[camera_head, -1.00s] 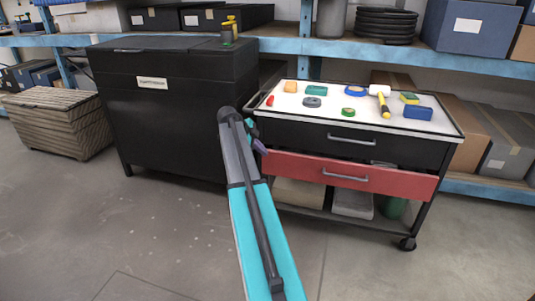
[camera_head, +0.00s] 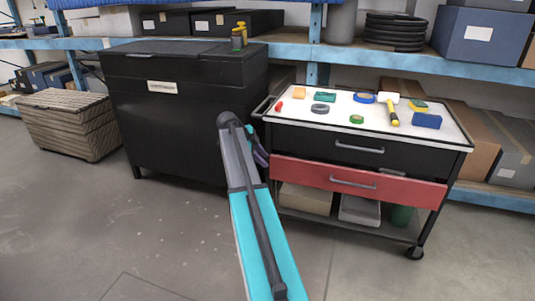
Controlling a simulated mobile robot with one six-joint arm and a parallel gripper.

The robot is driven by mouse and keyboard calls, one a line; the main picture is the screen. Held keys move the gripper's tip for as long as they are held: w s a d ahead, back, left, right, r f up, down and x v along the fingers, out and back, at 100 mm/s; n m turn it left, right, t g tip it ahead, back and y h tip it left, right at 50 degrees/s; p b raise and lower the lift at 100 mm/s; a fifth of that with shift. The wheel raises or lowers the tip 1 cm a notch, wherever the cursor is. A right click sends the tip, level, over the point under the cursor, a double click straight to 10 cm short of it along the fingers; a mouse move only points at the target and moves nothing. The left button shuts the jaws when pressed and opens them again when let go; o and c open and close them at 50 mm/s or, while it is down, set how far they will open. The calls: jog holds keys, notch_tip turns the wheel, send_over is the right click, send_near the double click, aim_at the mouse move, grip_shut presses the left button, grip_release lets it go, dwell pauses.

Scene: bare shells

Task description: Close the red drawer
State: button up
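The red drawer (camera_head: 398,190) is in a wheeled tool cart, below a black drawer (camera_head: 335,146). It has a grey bar handle (camera_head: 353,183). Its front stands out from the cart, so it looks partly open. My arm reaches forward from the bottom centre toward the cart's left side. My gripper (camera_head: 262,155) is mostly hidden behind the end of my arm, just left of the red drawer's left end. I cannot tell whether it touches the drawer or whether its fingers are open.
The white cart top (camera_head: 300,112) holds a hammer (camera_head: 393,112), tape rolls and small boxes. Blue shelving (camera_head: 405,62) runs behind. The floor in front is clear.

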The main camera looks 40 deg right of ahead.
jog(key=s+a+f+n+y, duration=0.2)
jog(key=s+a+f+n, duration=0.35)
jog(key=a+f, duration=0.95)
jog(key=s+a+f+n+y, duration=0.2)
jog(key=a+f+n, duration=0.6)
jog(key=a+f, duration=0.65)
jog(key=s+a+f+n+g+y, duration=0.1)
jog(key=s+a+f+n, duration=0.6)
jog(key=s, duration=0.7)
jog(key=s+a+f+n+g+y, duration=0.2)
jog(key=s+a+f+n, duration=0.6)
jog(key=s+a+f, duration=0.3)
jog(key=s+a, duration=0.4)
jog(key=a, duration=0.1)
jog(key=shift+s+a, duration=0.25)
